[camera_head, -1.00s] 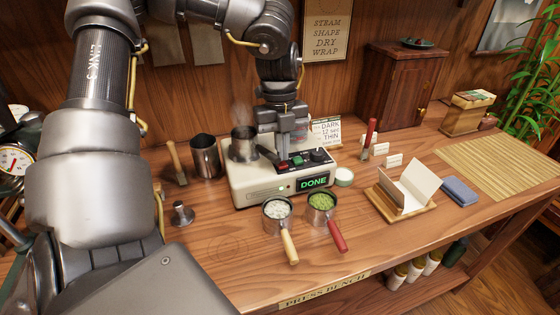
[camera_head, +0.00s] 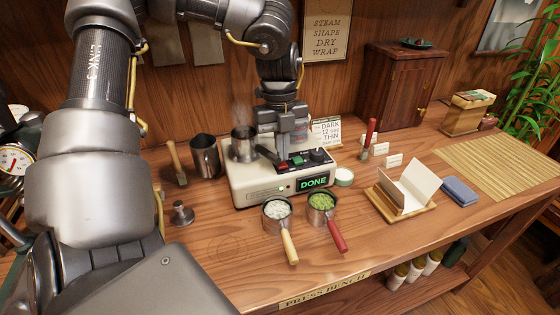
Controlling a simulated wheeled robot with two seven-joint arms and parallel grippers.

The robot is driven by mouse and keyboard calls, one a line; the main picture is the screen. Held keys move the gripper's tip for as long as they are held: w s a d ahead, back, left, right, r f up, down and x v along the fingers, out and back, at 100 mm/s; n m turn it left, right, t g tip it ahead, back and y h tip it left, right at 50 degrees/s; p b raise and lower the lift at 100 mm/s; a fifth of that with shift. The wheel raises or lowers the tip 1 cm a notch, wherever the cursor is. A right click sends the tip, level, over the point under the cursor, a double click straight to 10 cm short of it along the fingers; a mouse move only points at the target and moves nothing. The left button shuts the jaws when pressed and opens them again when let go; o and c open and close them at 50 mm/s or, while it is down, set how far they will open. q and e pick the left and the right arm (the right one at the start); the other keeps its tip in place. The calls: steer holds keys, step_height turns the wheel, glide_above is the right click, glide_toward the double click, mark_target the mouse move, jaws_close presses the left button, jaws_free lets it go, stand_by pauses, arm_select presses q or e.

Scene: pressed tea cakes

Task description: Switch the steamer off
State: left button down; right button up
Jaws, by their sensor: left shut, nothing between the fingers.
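The steamer (camera_head: 250,189) is a cream box on the bench with a green display reading DONE (camera_head: 313,183) and a small lit lamp. On its top panel are a red button (camera_head: 283,166), a green button (camera_head: 298,160) and a dark knob (camera_head: 317,155). A metal cup (camera_head: 242,147) with a dark handle sits on its left part, with faint steam above. My left gripper (camera_head: 284,154) points down, shut and empty, just above the red button; I cannot tell whether it touches. My right gripper is not in view.
Two handled cups, one with white contents (camera_head: 277,210) and one with green (camera_head: 322,203), stand close in front of the steamer. A metal canister (camera_head: 205,157) and a wooden-handled brush (camera_head: 176,162) stand to its left.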

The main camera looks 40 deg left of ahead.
arm_select(q)
steer(key=shift+f+b, duration=0.85)
steer(key=shift+f, duration=0.05)
stand_by(0.7)
steer(key=shift+r, duration=0.2)
steer(key=shift+r+p, duration=0.55)
steer(key=shift+p, duration=0.05)
steer(key=shift+r+p, duration=1.85)
steer(key=shift+r, duration=1)
steer(key=shift+f, duration=0.1)
